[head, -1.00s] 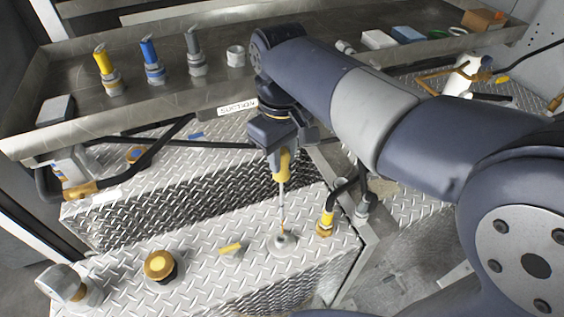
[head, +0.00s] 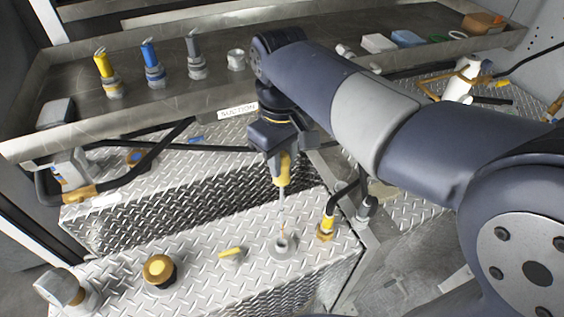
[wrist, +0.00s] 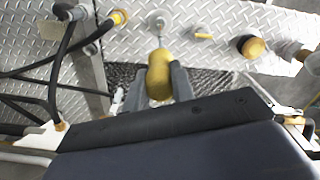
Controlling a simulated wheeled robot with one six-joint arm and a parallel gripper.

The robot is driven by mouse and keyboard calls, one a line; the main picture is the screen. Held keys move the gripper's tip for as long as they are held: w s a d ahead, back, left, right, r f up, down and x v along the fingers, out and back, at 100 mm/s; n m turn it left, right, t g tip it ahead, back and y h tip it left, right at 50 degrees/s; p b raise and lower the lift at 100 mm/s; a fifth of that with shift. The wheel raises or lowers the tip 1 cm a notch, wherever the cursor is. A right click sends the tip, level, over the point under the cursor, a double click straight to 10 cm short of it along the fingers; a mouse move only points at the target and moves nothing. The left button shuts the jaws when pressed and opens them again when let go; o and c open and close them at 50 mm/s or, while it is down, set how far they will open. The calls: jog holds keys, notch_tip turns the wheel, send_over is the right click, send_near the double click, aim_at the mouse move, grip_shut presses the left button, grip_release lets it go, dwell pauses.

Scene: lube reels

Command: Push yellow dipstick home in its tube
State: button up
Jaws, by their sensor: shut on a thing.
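The yellow dipstick (head: 283,172) hangs upright with its thin rod pointing down. My gripper (head: 281,158) is shut on its yellow handle; the wrist view also shows the handle (wrist: 159,75) between the two fingers. The rod's orange lower end is at the mouth of the round grey tube (head: 283,246) on the diamond plate. I cannot tell how far the tip is inside. In the wrist view the tube (wrist: 160,18) lies in line beyond the handle, and the handle hides part of the rod.
A small yellow-handled fitting (head: 231,255) and a gold cap (head: 159,270) stand left of the tube. A yellow-collared hose fitting (head: 326,228) stands close on its right. A metal tray (head: 140,90) with several coloured nozzles runs behind.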

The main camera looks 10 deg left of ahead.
jog(key=shift+f, duration=0.45)
dwell(0.3)
jog(key=shift+f+b, duration=1)
jog(key=shift+f, duration=0.75)
jog(key=shift+f, duration=0.1)
jog(key=b, duration=0.6)
send_over(282, 220)
jog(key=shift+f, duration=4.15)
jog(key=shift+f, duration=0.1)
jog(key=shift+f+b, duration=2.7)
jog(key=shift+f, duration=1.8)
